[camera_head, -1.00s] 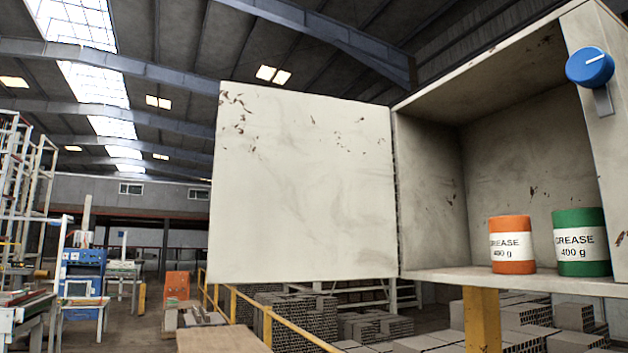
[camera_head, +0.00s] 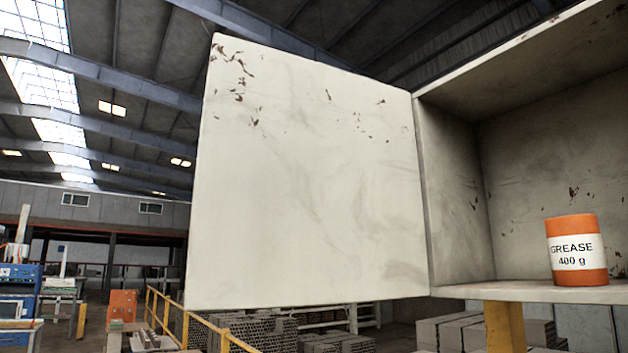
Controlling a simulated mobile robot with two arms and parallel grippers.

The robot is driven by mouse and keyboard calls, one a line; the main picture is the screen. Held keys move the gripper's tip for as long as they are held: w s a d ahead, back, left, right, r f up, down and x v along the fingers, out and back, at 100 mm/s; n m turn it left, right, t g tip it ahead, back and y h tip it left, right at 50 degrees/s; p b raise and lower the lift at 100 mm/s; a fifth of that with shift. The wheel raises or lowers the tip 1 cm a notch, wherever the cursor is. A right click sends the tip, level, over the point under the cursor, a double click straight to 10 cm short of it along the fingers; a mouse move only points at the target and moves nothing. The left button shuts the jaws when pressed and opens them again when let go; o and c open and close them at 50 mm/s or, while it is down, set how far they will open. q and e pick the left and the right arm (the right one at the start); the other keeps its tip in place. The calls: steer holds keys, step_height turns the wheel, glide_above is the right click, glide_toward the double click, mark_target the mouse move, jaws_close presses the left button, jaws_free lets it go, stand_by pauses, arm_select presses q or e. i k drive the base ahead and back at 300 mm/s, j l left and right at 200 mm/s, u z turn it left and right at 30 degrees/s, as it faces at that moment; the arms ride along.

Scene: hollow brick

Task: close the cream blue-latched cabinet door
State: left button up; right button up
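The cream cabinet door (camera_head: 310,190) stands wide open, hinged at the left edge of the cabinet (camera_head: 455,200). Its pale inner face, with rust-brown chips near the top left, fills the middle of the head view. The cabinet interior is open to view at the right. An orange grease can (camera_head: 577,250) with a white label stands upright on the cabinet floor. The blue latch is outside the view now. Neither of my grippers shows in the head view.
A yellow post (camera_head: 504,326) stands under the cabinet. Stacks of grey hollow bricks (camera_head: 455,332) lie behind and below. A yellow railing (camera_head: 190,318) runs below the door at the left. Blue equipment (camera_head: 20,285) stands at the far left.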

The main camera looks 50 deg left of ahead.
mark_target(307, 191)
steer(key=j+z, duration=0.15)
steer(key=j, duration=0.35)
steer(key=j+z, duration=0.15)
steer(key=j, duration=0.35)
steer(key=k+j+z, duration=0.1)
steer(key=j, duration=0.35)
steer(key=k+j+z, duration=0.15)
steer(key=j, duration=0.35)
steer(key=k+j+z, duration=0.15)
steer(key=j, duration=0.3)
steer(key=i, duration=0.05)
